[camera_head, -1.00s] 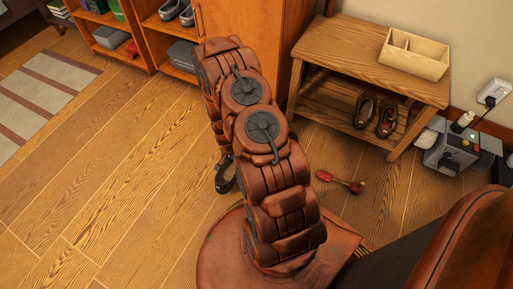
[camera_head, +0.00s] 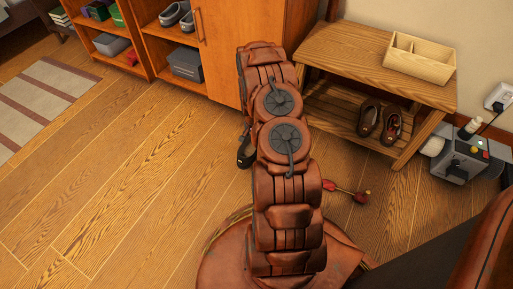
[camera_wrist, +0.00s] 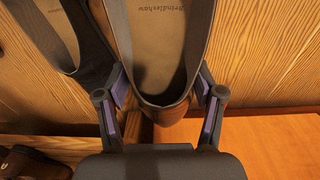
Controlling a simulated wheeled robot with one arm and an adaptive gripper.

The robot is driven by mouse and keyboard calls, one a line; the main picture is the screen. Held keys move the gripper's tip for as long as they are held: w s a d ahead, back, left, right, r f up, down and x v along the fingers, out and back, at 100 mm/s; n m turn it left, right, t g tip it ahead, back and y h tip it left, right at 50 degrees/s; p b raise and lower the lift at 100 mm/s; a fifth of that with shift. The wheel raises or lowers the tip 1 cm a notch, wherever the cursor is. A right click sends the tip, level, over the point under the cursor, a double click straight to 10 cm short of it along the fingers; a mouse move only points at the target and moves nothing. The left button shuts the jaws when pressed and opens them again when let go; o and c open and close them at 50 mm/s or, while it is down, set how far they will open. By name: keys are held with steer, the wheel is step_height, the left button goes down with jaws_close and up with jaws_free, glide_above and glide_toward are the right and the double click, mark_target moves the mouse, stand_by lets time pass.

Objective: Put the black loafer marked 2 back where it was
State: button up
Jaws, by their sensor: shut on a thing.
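My gripper (camera_wrist: 165,95) is shut on the heel end of a dark shoe, the black loafer (camera_wrist: 168,108). I cannot see a number mark on either. In the head view a dark shoe (camera_head: 245,155) shows just left of my arm, partly hidden by it.
A wooden bench (camera_head: 345,50) stands at the right, with a divided tray (camera_head: 420,60) on top and brown shoes (camera_head: 369,118) on its slatted shelf. An orange cabinet (camera_head: 235,35) stands behind my arm. A red-handled object (camera_head: 350,192) lies on the floor. Open floor is at left.

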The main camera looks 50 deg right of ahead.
steer(key=shift+w+d+f, duration=0.1)
steer(key=shift+w+d, duration=0.05)
steer(key=shift+d, duration=0.3)
steer(key=shift+w+d+f, duration=0.1)
steer(key=shift+d, duration=0.35)
steer(key=shift+a+f+b, duration=0.2)
steer(key=shift+f+b, duration=0.55)
steer(key=shift+f, duration=0.65)
step_height(320, 180, down, 4)
steer(key=shift+r+b, duration=0.25)
steer(key=shift+b, duration=0.7)
steer(key=shift+d+f+b, duration=0.15)
steer(key=shift+d+b, duration=0.05)
steer(key=shift+b, duration=0.1)
steer(key=shift+f, duration=0.15)
steer(key=o, duration=1.5)
